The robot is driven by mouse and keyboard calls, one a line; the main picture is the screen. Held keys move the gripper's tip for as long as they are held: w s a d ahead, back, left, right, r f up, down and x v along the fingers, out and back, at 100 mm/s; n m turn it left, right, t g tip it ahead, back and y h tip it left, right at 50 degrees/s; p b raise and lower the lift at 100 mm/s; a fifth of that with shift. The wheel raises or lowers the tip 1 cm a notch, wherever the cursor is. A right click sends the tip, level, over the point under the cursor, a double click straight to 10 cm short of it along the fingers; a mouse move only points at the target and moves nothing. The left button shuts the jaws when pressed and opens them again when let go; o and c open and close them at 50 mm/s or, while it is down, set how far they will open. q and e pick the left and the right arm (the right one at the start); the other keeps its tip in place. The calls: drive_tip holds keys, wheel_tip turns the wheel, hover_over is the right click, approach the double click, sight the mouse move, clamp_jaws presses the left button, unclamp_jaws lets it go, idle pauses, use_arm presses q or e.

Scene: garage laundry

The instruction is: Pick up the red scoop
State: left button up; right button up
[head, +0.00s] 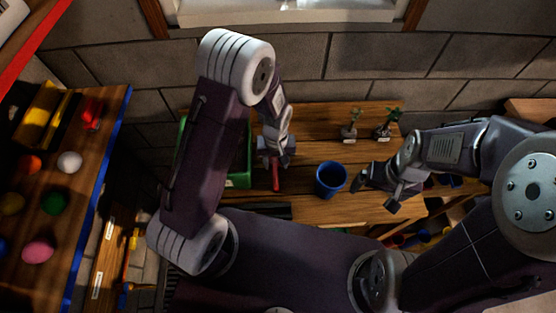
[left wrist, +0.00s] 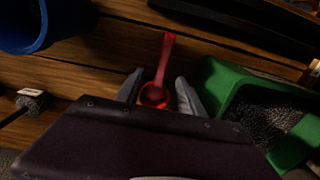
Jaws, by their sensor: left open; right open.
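The red scoop (head: 275,174) lies on the wooden table (head: 310,150), just right of the green bin. In the left wrist view the red scoop (left wrist: 162,75) shows its round bowl low between my fingers and its handle pointing up and away. My left gripper (head: 275,156) is over the scoop; in the left wrist view its two fingers (left wrist: 158,92) stand apart, one on each side of the bowl, with gaps visible. My right gripper (head: 377,193) is open and empty, to the right of the blue cup.
A green bin (head: 240,180) holding dark grains stands left of the scoop. A blue cup (head: 330,179) stands right of it. Two small potted plants (head: 350,127) (head: 386,126) stand at the back. A shelf with coloured balls (head: 69,161) is at far left.

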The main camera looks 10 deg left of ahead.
sight(275, 175)
use_arm(q)
drive_tip(key=shift+s+a+f, duration=0.1)
drive_tip(key=shift+s+f, duration=0.8)
drive_tip(key=shift+s, duration=0.15)
drive_tip(key=shift+w+f, duration=0.35)
drive_tip(key=shift+f, duration=0.4)
drive_tip(key=shift+w+f+p, duration=0.25)
drive_tip(key=shift+w+p, duration=0.05)
drive_tip(key=f, duration=0.3)
drive_tip(key=f+p, duration=0.1)
drive_tip(key=shift+s+f, duration=0.25)
drive_tip(key=shift+f, duration=0.05)
drive_tip(key=shift+w+f, duration=0.1)
drive_tip(key=shift+w, duration=0.05)
use_arm(e)
drive_tip(key=shift+s+r, duration=0.65)
drive_tip(key=shift+r, duration=0.25)
use_arm(q)
drive_tip(key=c, duration=0.7)
clamp_jaws()
